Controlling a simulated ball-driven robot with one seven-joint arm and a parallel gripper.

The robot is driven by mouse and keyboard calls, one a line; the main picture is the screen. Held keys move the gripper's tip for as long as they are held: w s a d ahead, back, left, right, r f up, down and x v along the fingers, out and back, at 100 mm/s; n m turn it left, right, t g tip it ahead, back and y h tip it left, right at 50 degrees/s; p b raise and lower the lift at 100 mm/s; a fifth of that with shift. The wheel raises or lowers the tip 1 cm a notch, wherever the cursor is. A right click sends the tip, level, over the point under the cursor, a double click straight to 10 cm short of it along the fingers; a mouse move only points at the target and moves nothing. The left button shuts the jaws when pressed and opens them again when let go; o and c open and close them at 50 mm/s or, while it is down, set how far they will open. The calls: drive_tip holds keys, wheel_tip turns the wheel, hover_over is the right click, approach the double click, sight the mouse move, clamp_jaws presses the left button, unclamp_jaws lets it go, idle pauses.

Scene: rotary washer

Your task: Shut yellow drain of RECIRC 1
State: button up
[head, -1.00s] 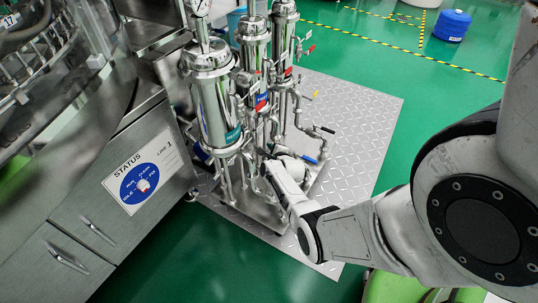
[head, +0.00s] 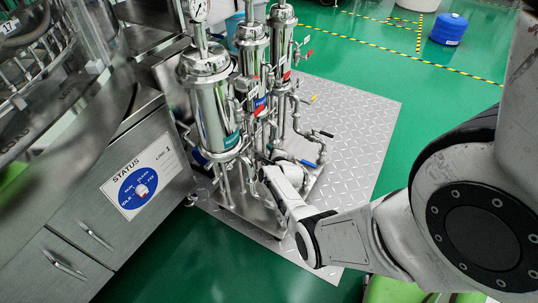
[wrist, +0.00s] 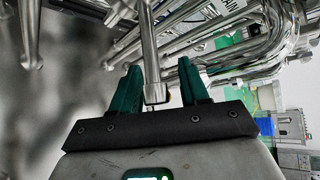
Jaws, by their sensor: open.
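In the head view three steel filter housings stand on a skid; the nearest (head: 216,113) has a teal label whose text I cannot read. A small yellow handle (head: 313,99) shows at the right of the pipework; I cannot tell whether it is the RECIRC 1 drain. In the head view the gripper's tips are hidden low among the pipes.
Black (head: 323,134) and blue (head: 310,162) handles stick out right of the pipes. Several steel pipes (wrist: 225,38) crowd the wrist view. A steel cabinet with a STATUS dial (head: 140,190) stands at left. The tread-plate floor (head: 365,120) is clear at right.

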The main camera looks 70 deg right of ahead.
drive_tip(key=p+v, duration=0.9)
drive_tip(key=v, duration=0.1)
drive_tip(key=shift+s+a+r, duration=0.1)
drive_tip(key=shift+a+r, duration=0.05)
drive_tip(key=shift+a, duration=0.1)
drive_tip(key=shift+s, duration=0.1)
drive_tip(key=shift+a, duration=0.1)
